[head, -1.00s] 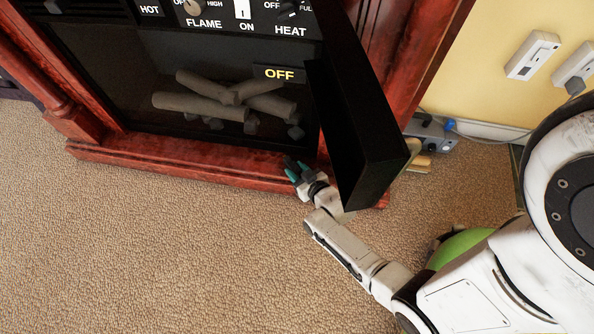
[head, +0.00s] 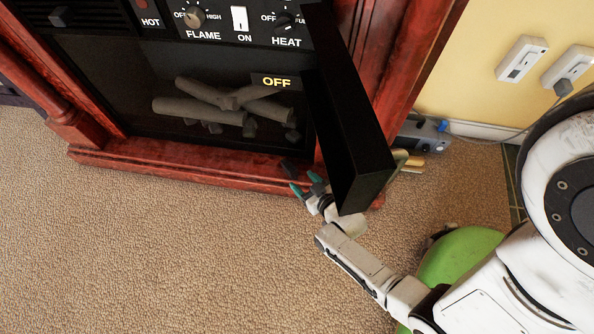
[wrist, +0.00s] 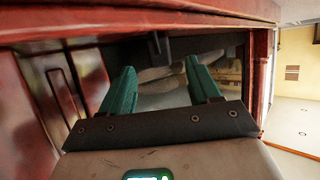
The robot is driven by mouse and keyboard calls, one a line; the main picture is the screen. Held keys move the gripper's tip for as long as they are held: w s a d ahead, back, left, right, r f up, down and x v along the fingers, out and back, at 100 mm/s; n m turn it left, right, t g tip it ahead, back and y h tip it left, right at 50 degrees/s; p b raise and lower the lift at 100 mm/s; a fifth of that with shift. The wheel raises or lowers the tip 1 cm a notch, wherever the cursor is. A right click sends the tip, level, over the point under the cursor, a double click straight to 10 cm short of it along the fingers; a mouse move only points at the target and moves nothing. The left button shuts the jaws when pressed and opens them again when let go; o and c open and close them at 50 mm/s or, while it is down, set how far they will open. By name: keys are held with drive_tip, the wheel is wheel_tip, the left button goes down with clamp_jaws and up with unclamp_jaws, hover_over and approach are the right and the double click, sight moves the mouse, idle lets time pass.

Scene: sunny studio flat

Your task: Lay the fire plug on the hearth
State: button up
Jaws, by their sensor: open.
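A small dark block, which I take to be the fire plug (head: 289,168), lies at the inner side of the red wooden hearth (head: 180,168), in front of the dark fire opening. My gripper (head: 305,184) is open, its teal fingertips just to the front right of the block and apart from it, over the hearth's front edge. The open black door partly hides my wrist. In the wrist view my gripper (wrist: 160,68) shows open with nothing between its fingers. A dark shape beyond them may be the plug, but I cannot tell.
The open black door (head: 350,130) sticks out close to the right of my gripper. A grey power box (head: 422,134) stands behind it. Two white wall sockets (head: 522,59) are at the right, one with a plug and cable. The carpet (head: 160,250) in front is clear.

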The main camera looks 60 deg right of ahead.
drive_tip(key=p+v, duration=0.2)
drive_tip(key=v, duration=0.4)
